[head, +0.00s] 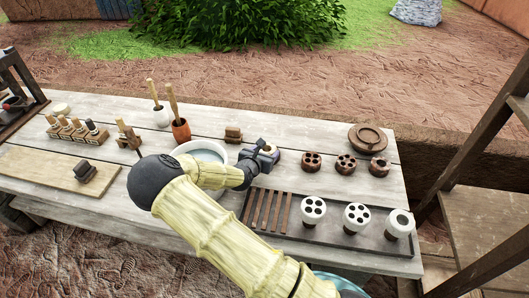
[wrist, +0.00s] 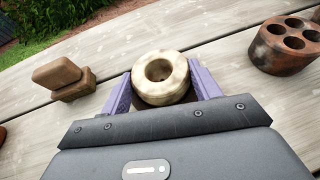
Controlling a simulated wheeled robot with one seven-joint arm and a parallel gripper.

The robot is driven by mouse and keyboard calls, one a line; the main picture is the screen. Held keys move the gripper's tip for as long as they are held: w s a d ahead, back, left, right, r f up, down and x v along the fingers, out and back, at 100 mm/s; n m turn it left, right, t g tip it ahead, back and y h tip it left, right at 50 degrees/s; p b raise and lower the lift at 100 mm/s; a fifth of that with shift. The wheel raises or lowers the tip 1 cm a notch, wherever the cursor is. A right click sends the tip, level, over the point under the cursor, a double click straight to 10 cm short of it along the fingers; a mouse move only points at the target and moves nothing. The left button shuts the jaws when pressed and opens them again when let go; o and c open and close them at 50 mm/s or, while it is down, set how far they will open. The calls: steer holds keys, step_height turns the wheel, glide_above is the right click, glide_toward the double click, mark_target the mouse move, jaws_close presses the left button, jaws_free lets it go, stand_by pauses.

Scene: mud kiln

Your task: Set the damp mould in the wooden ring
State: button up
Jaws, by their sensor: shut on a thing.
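My gripper (wrist: 160,82) is shut on a pale cream, round mould (wrist: 160,72) with one wide hole in its top. Its purple fingers press on the mould's left and right sides, and the mould looks upright. In the head view my gripper (head: 266,151) is near the middle of the table, just right of the white bowl. Little of the mould shows there, and I cannot tell whether it touches the table. The wooden ring (head: 370,136), brown and round, lies at the table's back right, apart from my gripper.
Brown holed pieces (head: 346,163) stand between my gripper and the ring's front side. White holed pieces (head: 356,217) stand on a dark tray (head: 340,239) with wooden strips. A water bowl (head: 224,150) and a small wooden block (head: 233,135) are nearby. The table's back edge is clear left of the ring.

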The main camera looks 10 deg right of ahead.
steer(key=o, duration=1.1)
steer(key=shift+v, duration=3.8)
steer(key=shift+s+d, duration=0.1)
